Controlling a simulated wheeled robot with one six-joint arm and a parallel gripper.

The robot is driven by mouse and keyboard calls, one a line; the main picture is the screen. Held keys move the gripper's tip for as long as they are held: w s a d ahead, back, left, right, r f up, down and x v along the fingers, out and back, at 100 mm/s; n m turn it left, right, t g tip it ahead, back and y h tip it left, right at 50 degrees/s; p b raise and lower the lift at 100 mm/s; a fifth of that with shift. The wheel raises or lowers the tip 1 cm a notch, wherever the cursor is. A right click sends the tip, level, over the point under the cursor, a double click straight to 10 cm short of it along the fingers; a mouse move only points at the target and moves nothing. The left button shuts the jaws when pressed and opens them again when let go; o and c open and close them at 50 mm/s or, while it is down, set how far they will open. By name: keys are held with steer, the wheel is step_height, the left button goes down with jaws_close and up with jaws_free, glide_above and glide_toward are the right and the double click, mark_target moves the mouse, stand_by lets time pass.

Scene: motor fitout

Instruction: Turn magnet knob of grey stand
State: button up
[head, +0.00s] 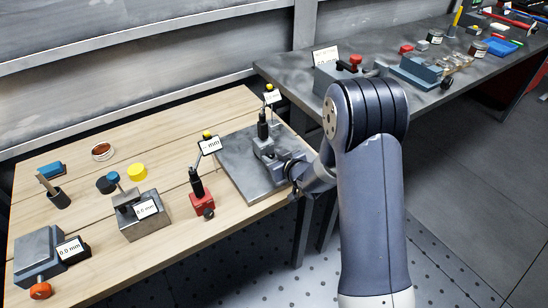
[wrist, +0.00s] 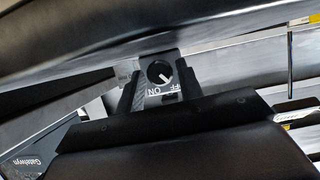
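The grey stand (head: 264,148) stands upright on a grey surface plate, with a dark post and a small display (head: 272,97) on top. My gripper (head: 283,168) is at the front of its base, partly hidden by my wrist in the head view. In the wrist view the black magnet knob (wrist: 158,72) shows on the stand's grey face (wrist: 147,58). Its white pointer slants down right towards the partly hidden OFF lettering; ON is beside it. My gripper (wrist: 162,80) is open, one finger each side of the knob, with visible gaps. I cannot tell the depth between fingertips and knob.
A red stand (head: 202,200) is left of the surface plate (head: 232,160). A grey block with a display (head: 145,218), a yellow cap (head: 137,171) and other gauges are farther left on the wooden bench. A second bench (head: 440,105) with tools is at right.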

steer(key=c, duration=0.6)
steer(key=shift+d+r+m+y+p, duration=0.1)
steer(key=shift+m+y+p, duration=0.45)
steer(key=shift+p, duration=0.25)
steer(key=shift+c, duration=0.2)
steer(key=shift+m+g+y, duration=0.25)
steer(key=shift+m+g, duration=0.15)
steer(key=shift+m, duration=0.05)
steer(key=o, duration=1)
steer(key=v, duration=1)
steer(key=shift+s+d, duration=0.2)
steer(key=shift+s, duration=0.1)
